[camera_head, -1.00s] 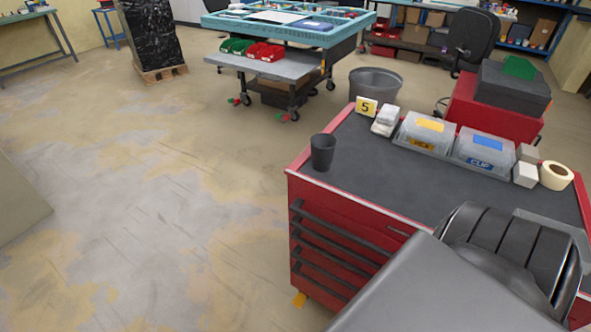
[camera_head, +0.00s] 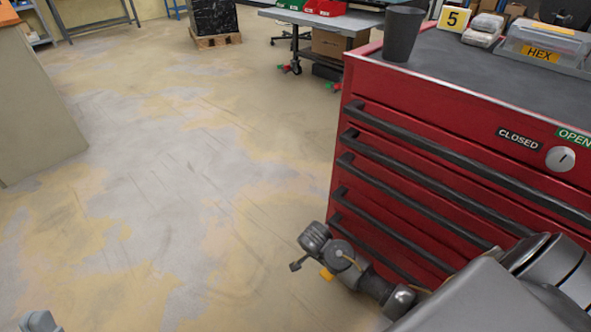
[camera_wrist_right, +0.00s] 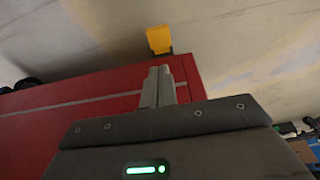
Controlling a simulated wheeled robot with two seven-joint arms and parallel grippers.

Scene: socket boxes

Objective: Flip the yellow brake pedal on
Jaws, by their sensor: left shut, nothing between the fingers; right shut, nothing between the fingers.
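The yellow brake pedal (camera_head: 327,274) is low by the red tool cabinet's left bottom corner in the head view, partly covered by my right arm. In the right wrist view the pedal (camera_wrist_right: 159,40) is a yellow tab on a dark mount, just beyond the fingertips. My right gripper (camera_wrist_right: 159,72) is shut and empty, pointing toward the pedal; a small gap seems to separate them, but contact is hard to judge. Only a small grey part of my left gripper (camera_head: 40,321) shows at the bottom left of the head view, shut and far from the pedal.
The red cabinet (camera_head: 440,105) has several black drawer handles and a lock knob (camera_head: 560,158) between CLOSED and OPEN labels. A black cup (camera_head: 402,34) stands on its top. Open floor (camera_head: 190,200) lies left of the cabinet. A beige block (camera_head: 35,100) stands at far left.

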